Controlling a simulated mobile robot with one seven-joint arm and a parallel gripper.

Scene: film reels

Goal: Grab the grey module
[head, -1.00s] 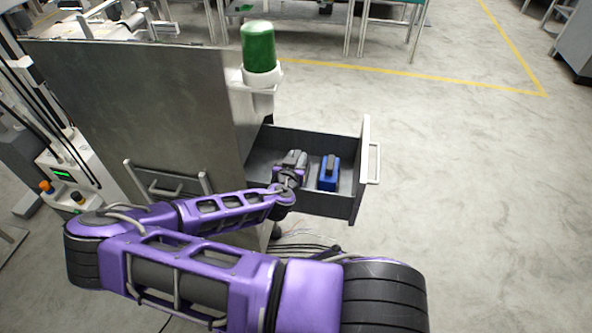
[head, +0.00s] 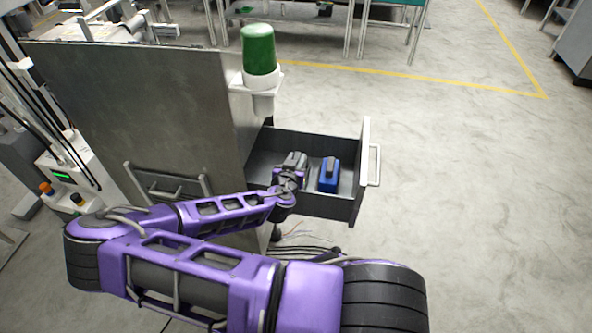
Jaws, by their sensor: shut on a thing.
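The open drawer (head: 341,205) sticks out to the right from the metal cabinet. My gripper (head: 292,167) is inside it, reaching in from the front left. It is shut on the grey module (head: 296,158), a small dark grey block mostly hidden by my gripper and wrist. The fingertips are too small and covered to make out clearly. I cannot tell whether the module touches the drawer floor. A blue module (head: 328,180) with a dark top stands in the drawer just to the right, apart from my gripper.
The cabinet (head: 140,100) rises on the left of the drawer. A green-topped container (head: 259,50) sits in a white holder above the drawer's back left. The drawer front with its handle (head: 375,165) bounds the right. Cables (head: 310,248) lie below. The floor on the right is clear.

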